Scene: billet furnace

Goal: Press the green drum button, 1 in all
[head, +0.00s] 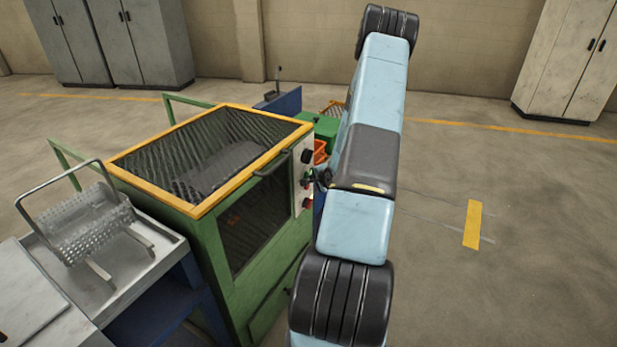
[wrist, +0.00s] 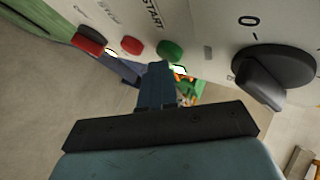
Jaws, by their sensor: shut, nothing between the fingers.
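The green button (wrist: 170,50) sits on the pale control panel, under the word START, in the upper middle of the wrist view. My gripper (wrist: 158,68) is shut and empty. Its fingertips appear just below the green button in that picture; I cannot tell whether they touch it. A red button (wrist: 131,45) is beside the green one, and another red button (wrist: 88,42) is further left. In the head view, the panel (head: 302,165) is on the right side of the green machine (head: 200,240), with my arm partly hiding the area beside it.
A large black knob (wrist: 272,72) sticks out of the panel right of the green button. The machine has a yellow-framed mesh lid (head: 215,150). A perforated metal basket (head: 88,222) stands in a tray at left. Floor at right is clear, with a yellow mark (head: 472,224).

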